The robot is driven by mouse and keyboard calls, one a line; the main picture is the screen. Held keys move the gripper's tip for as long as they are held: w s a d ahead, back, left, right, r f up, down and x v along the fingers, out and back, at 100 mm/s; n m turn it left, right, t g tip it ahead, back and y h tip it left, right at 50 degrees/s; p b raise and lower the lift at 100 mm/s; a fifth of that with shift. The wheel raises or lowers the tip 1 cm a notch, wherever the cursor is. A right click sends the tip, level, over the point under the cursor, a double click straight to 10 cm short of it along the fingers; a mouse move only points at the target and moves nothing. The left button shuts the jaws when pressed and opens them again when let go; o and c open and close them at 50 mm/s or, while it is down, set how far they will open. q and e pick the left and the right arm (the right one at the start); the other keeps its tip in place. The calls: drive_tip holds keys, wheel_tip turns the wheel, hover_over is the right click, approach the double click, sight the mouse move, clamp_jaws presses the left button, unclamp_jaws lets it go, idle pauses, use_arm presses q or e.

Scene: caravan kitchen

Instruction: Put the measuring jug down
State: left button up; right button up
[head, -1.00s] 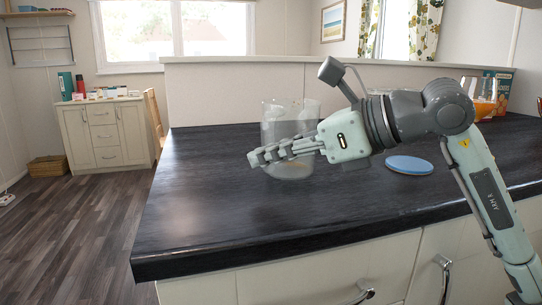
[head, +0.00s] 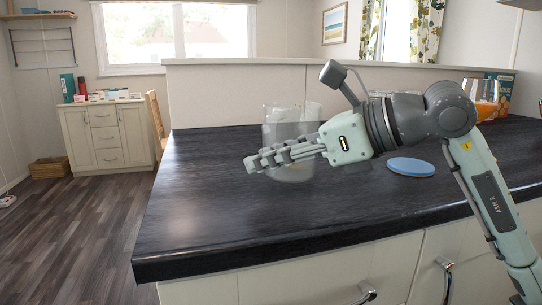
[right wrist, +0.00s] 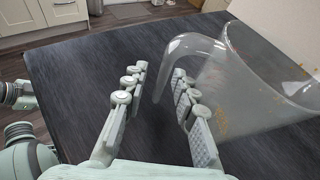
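The clear measuring jug (head: 283,118) stands upright on the dark countertop, partly hidden behind my right gripper (head: 250,163) in the head view. In the right wrist view the jug (right wrist: 245,90) is at the right, and its clear handle (right wrist: 190,43) curves toward the space between the fingers. My right gripper (right wrist: 158,72) is open, its two fingers apart on either side of the lower handle. I cannot tell whether a finger touches the handle or the jug wall.
A blue round disc (head: 411,167) lies on the countertop (head: 215,205) to the right of the jug. A glass with orange contents (head: 485,108) and a carton (head: 503,92) stand at the back right. The counter's left and front parts are clear.

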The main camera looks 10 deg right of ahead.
drive_tip(key=shift+r, duration=0.15)
drive_tip(key=v, duration=0.4)
drive_tip(key=shift+s+d, duration=0.15)
drive_tip(key=shift+d, duration=0.1)
drive_tip(key=b+v, duration=0.1)
drive_tip(key=v, duration=0.5)
drive_tip(key=shift+s+d, duration=0.1)
use_arm(q)
drive_tip(key=w+d+r+t+h, duration=0.1)
drive_tip(key=w+d+r+t, duration=0.1)
drive_tip(key=w+d+r, duration=0.1)
drive_tip(key=shift+d+r, duration=0.3)
drive_tip(key=shift+r, duration=0.05)
use_arm(e)
drive_tip(key=shift+s+d+r, duration=0.35)
drive_tip(key=shift+s, duration=0.05)
drive_tip(key=shift+a, duration=0.1)
